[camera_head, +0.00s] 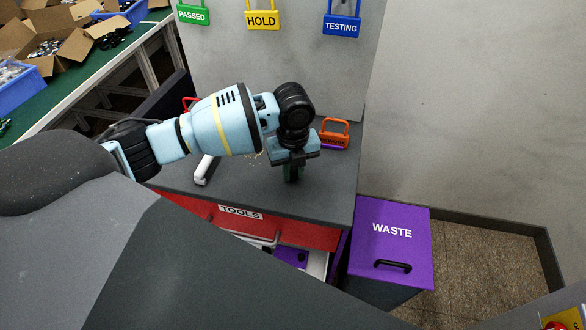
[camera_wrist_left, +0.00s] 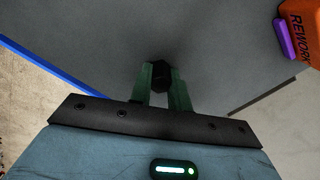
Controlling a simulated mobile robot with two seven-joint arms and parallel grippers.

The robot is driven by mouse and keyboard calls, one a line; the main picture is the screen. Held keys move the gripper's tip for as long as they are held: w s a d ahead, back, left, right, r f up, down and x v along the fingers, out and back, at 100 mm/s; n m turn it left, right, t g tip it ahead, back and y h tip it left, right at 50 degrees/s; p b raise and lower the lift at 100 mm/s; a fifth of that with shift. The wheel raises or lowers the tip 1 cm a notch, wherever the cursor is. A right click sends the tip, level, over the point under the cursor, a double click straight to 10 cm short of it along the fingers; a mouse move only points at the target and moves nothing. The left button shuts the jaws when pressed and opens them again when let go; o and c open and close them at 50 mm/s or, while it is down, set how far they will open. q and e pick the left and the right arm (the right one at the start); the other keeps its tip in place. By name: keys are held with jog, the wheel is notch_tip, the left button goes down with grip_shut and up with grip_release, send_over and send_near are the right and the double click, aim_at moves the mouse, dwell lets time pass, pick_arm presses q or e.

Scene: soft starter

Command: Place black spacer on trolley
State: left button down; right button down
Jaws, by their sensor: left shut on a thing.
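The trolley (camera_head: 325,200) has a grey top and a red drawer front marked TOOLS. My left gripper (camera_head: 292,174) points down over the right part of this top. In the left wrist view, its green fingers (camera_wrist_left: 165,84) are shut on a small black spacer (camera_wrist_left: 161,70) at their tips. In the head view the spacer cannot be made out at the fingertips. I cannot tell whether it touches the grey top or hangs just above it. My right gripper is not in view.
An orange REWORK padlock (camera_head: 334,136) lies right of the gripper; a red padlock (camera_head: 190,103) and a white object (camera_head: 204,170) lie left. A purple WASTE bin (camera_head: 390,232) stands to the right. A panel with hanging padlocks rises behind. The front right top is clear.

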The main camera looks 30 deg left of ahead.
pick_arm(q)
jog(key=shift+f, duration=0.2)
jog(key=c, duration=1.3)
grip_release()
jog(key=shift+r, duration=0.1)
notch_tip(320, 180, up, 12)
jog(key=shift+r+p, duration=0.1)
jog(key=shift+p, duration=0.25)
